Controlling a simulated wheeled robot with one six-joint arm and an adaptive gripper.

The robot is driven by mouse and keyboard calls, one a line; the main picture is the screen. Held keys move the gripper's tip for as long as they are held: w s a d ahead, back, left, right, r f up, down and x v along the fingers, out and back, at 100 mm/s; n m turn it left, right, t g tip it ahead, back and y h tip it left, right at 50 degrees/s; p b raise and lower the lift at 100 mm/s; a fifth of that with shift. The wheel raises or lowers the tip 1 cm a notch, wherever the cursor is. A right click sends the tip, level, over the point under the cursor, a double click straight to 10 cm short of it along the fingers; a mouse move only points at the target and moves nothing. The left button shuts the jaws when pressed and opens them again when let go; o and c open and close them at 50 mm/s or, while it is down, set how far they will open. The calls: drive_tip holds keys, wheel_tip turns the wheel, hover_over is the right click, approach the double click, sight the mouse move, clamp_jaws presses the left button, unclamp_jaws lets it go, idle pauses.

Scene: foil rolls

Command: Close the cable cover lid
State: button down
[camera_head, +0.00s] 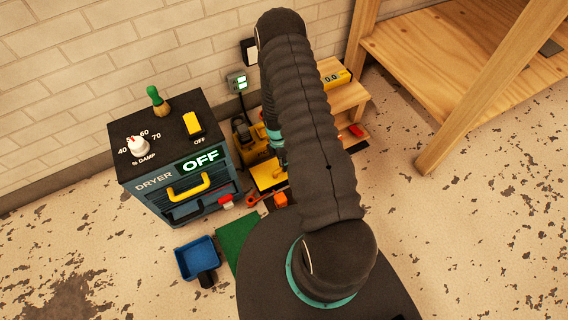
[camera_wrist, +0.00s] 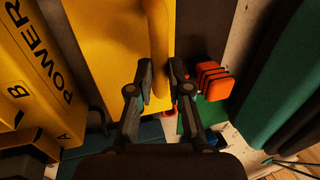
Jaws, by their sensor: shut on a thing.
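The cable cover lid is most likely the yellow panel (camera_wrist: 112,45) in the wrist view, with a rounded yellow handle (camera_wrist: 159,40) along its right side. My gripper (camera_wrist: 160,70) has one finger on each side of the handle's near end and is shut on it. In the head view a yellow panel (camera_head: 267,177) shows low beside my arm, probably the same lid. My arm hides much of that area there, and the fingertips cannot be made out. I cannot tell the lid's exact angle.
A yellow box marked POWER (camera_wrist: 40,70) stands close on the left in the wrist view. A ribbed orange block (camera_wrist: 215,82) is right of the fingers. In the head view the dryer (camera_head: 170,160), blue tray (camera_head: 197,258) and wooden bench leg (camera_head: 490,90) flank my arm. Open floor lies right.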

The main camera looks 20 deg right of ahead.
drive_tip(key=shift+s+f, duration=0.15)
drive_tip(key=shift+s, duration=0.05)
drive_tip(key=c, duration=1.1)
unclamp_jaws()
drive_tip(key=shift+f, duration=0.15)
drive_tip(key=v, duration=1.2)
drive_tip(key=shift+w, duration=0.1)
